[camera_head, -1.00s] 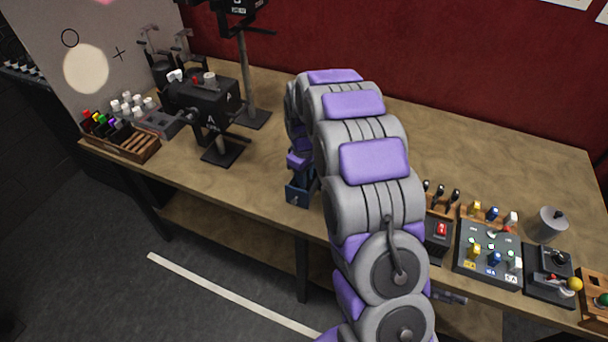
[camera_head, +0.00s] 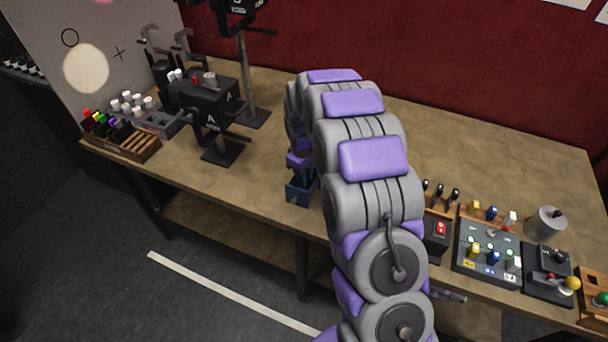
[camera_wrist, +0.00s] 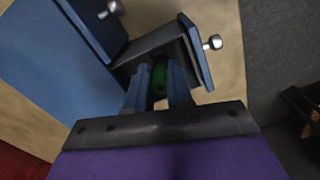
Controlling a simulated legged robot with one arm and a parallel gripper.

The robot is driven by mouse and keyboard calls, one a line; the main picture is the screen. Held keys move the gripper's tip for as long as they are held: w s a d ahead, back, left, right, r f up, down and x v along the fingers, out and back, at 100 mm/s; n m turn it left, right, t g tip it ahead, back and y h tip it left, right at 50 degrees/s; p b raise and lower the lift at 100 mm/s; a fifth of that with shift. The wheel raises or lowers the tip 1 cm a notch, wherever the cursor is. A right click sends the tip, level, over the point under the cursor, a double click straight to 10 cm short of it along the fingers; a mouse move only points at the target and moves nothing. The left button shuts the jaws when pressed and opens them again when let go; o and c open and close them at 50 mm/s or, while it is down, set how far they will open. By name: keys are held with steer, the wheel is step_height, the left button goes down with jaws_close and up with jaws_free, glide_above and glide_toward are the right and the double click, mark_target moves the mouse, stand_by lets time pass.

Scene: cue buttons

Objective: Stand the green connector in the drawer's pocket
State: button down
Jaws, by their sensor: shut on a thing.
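The green connector (camera_wrist: 160,78) shows in the wrist view between the two blue fingers of my gripper (camera_wrist: 160,88). My gripper is shut on it. The connector and fingertips are at the open drawer (camera_wrist: 196,50), which has a blue front, dark walls and a silver knob. The connector's lower end and the pocket are hidden in shadow and behind the fingers, so I cannot tell whether it is seated. In the head view, the small blue drawer unit (camera_head: 299,194) stands near the table's front edge, partly behind my arm. The connector is not visible there.
A second blue front with a knob (camera_wrist: 112,8) is beside the open drawer. A wooden rack (camera_head: 135,147) of coloured pieces and a black device (camera_head: 208,103) stand left on the table (camera_head: 255,165). A button panel (camera_head: 488,252) and joystick (camera_head: 550,285) are at right.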

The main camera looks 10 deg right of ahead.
steer(key=shift+f, duration=1.1)
stand_by(0.8)
steer(key=c, duration=0.8)
jaws_free()
steer(key=shift+r, duration=0.1)
steer(key=shift+r+p, duration=1.5)
steer(key=shift+r, duration=1.9)
